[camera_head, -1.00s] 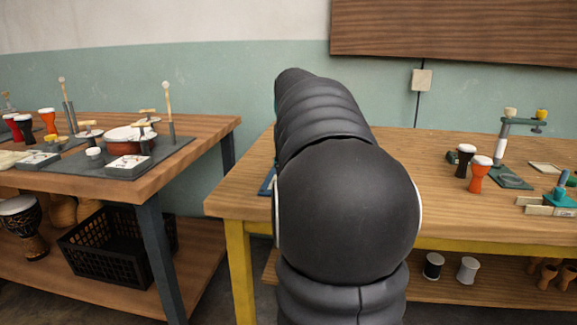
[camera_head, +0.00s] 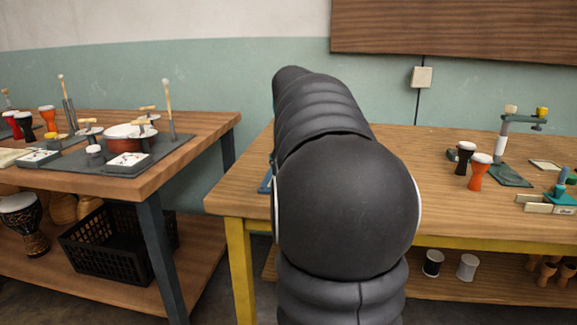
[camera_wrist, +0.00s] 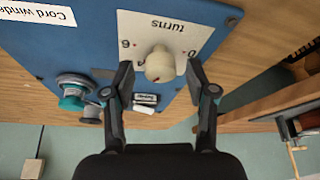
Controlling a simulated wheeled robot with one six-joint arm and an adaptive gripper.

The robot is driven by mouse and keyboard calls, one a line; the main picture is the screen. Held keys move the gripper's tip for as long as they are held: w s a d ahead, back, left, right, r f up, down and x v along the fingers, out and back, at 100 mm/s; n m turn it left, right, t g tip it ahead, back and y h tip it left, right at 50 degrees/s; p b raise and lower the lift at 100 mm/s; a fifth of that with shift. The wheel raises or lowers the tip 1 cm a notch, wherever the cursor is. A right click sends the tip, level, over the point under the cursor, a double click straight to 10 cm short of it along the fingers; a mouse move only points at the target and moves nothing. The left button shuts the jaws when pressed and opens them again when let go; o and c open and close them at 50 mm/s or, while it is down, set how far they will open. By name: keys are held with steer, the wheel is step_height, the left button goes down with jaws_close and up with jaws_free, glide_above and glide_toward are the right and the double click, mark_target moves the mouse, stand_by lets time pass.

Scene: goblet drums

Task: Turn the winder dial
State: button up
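The winder is a blue panel (camera_wrist: 95,40) with an upside-down "Cord winder" label (camera_wrist: 38,12) in the wrist view. Its dial (camera_wrist: 159,65) is a round cream knob on a white plate (camera_wrist: 190,28) marked "turns", with 0 and 6 visible. My gripper (camera_wrist: 159,76) is open, one finger on each side of the dial. A gap shows between each fingertip and the knob, though depth is hard to judge. In the head view only a blue edge of the winder (camera_head: 266,181) shows; my arm hides the dial and my gripper.
On the wooden bench (camera_head: 240,185) to the right stand a black drum (camera_head: 465,157) and an orange drum (camera_head: 480,172). Another bench (camera_head: 200,130) stands left.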

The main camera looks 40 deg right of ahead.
steer(key=shift+r, duration=0.1)
steer(key=v, duration=1.1)
steer(key=shift+s+r, duration=0.2)
steer(key=shift+r, duration=0.15)
steer(key=shift+a, duration=0.15)
